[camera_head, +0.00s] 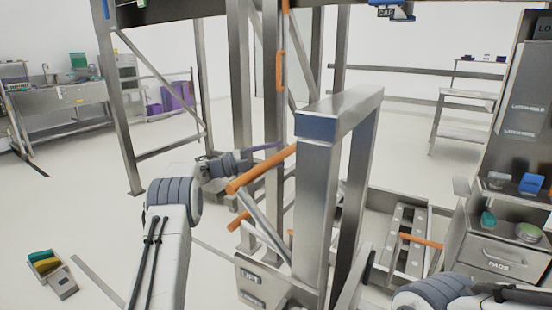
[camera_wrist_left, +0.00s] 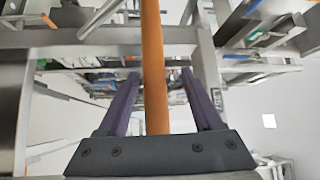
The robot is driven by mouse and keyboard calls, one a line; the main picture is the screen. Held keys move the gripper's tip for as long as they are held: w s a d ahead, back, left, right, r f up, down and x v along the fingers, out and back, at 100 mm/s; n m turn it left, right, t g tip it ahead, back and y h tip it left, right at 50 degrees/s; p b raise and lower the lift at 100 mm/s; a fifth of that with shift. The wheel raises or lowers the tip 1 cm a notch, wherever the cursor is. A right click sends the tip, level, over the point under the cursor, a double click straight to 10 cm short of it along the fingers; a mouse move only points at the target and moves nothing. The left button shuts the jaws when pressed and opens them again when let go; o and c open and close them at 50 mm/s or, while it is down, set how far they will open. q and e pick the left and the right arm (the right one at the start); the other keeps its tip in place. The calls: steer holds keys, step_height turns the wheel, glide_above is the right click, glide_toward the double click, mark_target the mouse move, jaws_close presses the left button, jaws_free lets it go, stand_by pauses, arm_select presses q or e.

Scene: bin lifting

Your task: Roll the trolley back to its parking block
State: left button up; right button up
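A steel upright frame (camera_head: 345,112) with a plate (camera_head: 262,284) that seems to read "LIFT" stands at the centre; it may be the trolley, but I cannot tell. Two orange bars stick out from it to the left, the upper orange bar (camera_head: 250,174) and a lower one (camera_head: 243,219). My left gripper (camera_head: 268,147) is just behind the upper bar. In the left wrist view my left gripper's purple fingers (camera_wrist_left: 160,78) stand apart, with an orange bar (camera_wrist_left: 155,80) running between them and gaps on both sides. My right gripper is out of view. I cannot identify the parking block.
A low steel frame (camera_head: 366,198) with an orange bar (camera_head: 421,241) lies right of centre. A steel cabinet (camera_head: 490,252) stands at the right edge. Tall steel posts (camera_head: 241,75) rise behind. A small bin of coloured items (camera_head: 62,282) is on the floor at lower left. Floor at left is mostly clear.

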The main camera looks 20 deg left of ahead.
arm_select(q)
steer(key=shift+f, duration=0.15)
steer(key=v, duration=1)
steer(key=shift+s+a, duration=0.15)
steer(key=shift+a, duration=0.15)
